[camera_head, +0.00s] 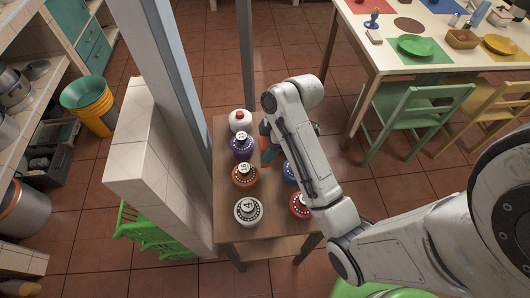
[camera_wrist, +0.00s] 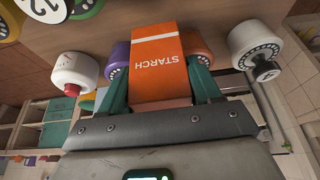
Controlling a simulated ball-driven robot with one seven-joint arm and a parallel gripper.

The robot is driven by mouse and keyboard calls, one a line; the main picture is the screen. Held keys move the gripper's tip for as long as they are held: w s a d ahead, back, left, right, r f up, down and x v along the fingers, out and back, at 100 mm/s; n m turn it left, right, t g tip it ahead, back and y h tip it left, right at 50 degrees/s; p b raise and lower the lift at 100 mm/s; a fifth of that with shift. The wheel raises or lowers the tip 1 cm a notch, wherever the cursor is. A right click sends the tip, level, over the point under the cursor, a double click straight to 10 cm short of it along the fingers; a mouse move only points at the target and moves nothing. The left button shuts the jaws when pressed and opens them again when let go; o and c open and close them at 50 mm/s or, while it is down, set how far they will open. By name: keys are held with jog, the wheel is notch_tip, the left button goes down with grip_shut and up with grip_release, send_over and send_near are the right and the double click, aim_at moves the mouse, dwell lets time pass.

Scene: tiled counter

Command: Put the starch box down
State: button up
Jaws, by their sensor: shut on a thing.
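The starch box (camera_wrist: 158,62) is orange with a white band, and its STARCH lettering is upside down in the wrist view. My gripper (camera_wrist: 161,88) is shut on it, with a teal finger on each side. In the head view a small part of the starch box (camera_head: 269,154) shows beside my arm, over the small wooden table (camera_head: 262,234). My arm hides most of my gripper there. I cannot tell whether the box touches the tabletop.
Along the table's left side stand a white jar with a red cap (camera_head: 240,122), a purple jar (camera_head: 242,152), an orange jar (camera_head: 244,179) and a white jar (camera_head: 248,216). Blue (camera_head: 289,174) and red (camera_head: 299,208) jars stand at right. A grey post (camera_head: 172,75) rises close by at left.

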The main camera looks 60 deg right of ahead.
jog(key=shift+w+d+f, duration=0.3)
jog(key=shift+f, duration=0.15)
jog(key=shift+w+f+p, duration=0.1)
jog(key=shift+f+p, duration=0.3)
jog(key=shift+f, duration=1.35)
jog(key=shift+f, duration=0.15)
jog(key=o, duration=1.1)
jog(key=shift+o, duration=0.2)
